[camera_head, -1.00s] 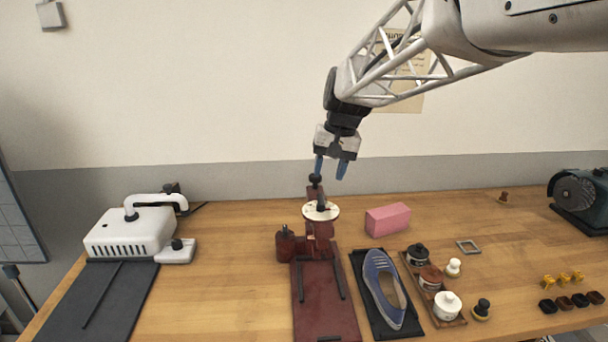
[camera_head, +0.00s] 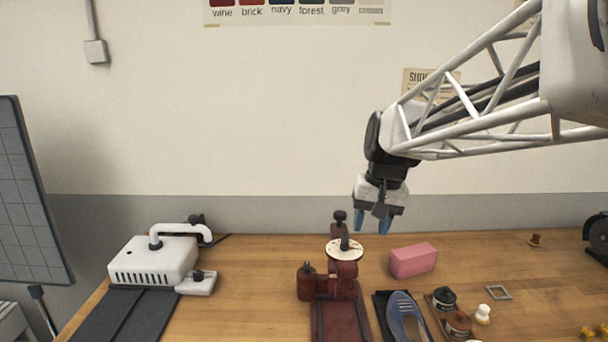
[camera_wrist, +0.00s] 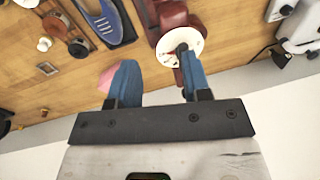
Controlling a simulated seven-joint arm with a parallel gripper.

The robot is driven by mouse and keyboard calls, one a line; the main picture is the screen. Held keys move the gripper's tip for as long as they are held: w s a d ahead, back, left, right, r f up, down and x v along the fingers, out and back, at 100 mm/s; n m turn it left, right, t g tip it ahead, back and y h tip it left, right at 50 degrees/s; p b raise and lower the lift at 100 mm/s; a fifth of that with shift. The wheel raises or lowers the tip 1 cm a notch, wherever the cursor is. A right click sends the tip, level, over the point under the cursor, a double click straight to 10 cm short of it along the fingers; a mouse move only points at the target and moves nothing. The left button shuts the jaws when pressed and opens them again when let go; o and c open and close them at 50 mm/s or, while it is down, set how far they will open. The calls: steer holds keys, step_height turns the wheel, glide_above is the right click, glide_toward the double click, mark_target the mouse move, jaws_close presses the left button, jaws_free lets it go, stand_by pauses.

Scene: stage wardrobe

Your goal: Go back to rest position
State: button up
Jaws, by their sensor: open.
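My gripper (camera_head: 373,222) hangs above the back of the wooden table, its two blue fingers apart with nothing between them. It is to the right of and above the dark red device with a round white disc (camera_head: 345,250), and above the pink block (camera_head: 413,260). In the wrist view the gripper (camera_wrist: 155,75) shows open and empty; one finger overlaps the white disc (camera_wrist: 168,46) in the picture and the other partly hides the pink block (camera_wrist: 106,78).
A white machine (camera_head: 155,262) stands at the left beside a dark board. A blue shoe-shaped piece (camera_head: 405,318), several jars (camera_head: 444,297) and a small grey frame (camera_head: 498,292) lie at the right. A dark panel (camera_head: 30,195) stands at the far left. The air above the table's left is clear.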

steer(key=s+d+f, duration=0.1)
steer(key=s+f, duration=0.1)
steer(key=s, duration=0.6)
steer(key=s+d+f+t+h, duration=0.1)
steer(key=s+d+f, duration=0.1)
steer(key=s, duration=0.6)
steer(key=s+d+f, duration=0.1)
steer(key=s+f, duration=0.3)
steer(key=s, duration=0.4)
steer(key=shift+s+d+f+n+t+h, duration=0.15)
steer(key=shift+s+d+n+t+h, duration=0.15)
steer(key=shift+t+h, duration=0.1)
stand_by(1.5)
